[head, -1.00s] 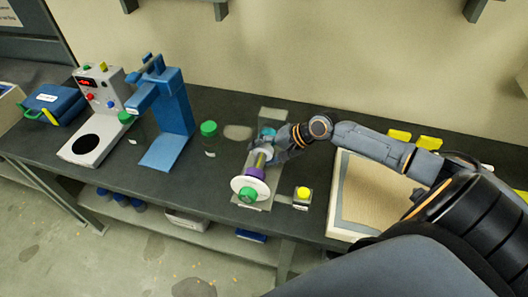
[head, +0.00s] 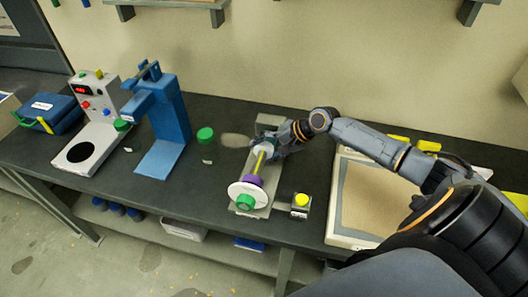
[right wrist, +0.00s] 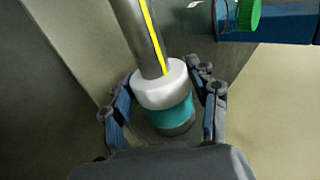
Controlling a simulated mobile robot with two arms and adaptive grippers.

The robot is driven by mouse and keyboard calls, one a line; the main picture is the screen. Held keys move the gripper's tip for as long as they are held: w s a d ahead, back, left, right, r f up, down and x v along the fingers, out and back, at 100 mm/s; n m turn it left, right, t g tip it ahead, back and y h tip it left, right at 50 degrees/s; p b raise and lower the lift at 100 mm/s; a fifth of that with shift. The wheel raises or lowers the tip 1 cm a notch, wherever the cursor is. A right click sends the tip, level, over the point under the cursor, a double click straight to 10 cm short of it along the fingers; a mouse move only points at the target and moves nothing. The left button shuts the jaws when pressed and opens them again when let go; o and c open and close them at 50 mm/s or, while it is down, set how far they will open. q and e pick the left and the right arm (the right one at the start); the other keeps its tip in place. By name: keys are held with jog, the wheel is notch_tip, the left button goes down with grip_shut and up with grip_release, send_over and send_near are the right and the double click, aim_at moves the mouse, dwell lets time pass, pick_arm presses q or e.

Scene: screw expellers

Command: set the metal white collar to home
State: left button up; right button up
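The screw expeller (head: 266,212) stands on the dark bench, with a shaft (head: 260,161) marked by a yellow stripe, a purple ring (head: 252,181), and a white disc with a green knob at its near end. In the right wrist view, the white collar (right wrist: 160,86) sits around the shaft (right wrist: 143,40), against a teal band (right wrist: 163,115) near the far end. My right gripper (right wrist: 160,78) is open, one finger on each side of the collar, with small gaps showing. It covers the collar in the head view (head: 277,148). My left gripper is out of view.
A yellow-button box (head: 301,201) stands right of the expeller, beside a tray (head: 334,207). A green-lidded jar (head: 206,143), a blue press (head: 170,120) and a grey control unit (head: 92,140) stand left. Some bench around the jar is clear.

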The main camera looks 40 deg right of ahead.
jog(key=shift+o, duration=0.8)
jog(key=shift+f, duration=0.1)
jog(key=v, duration=1.2)
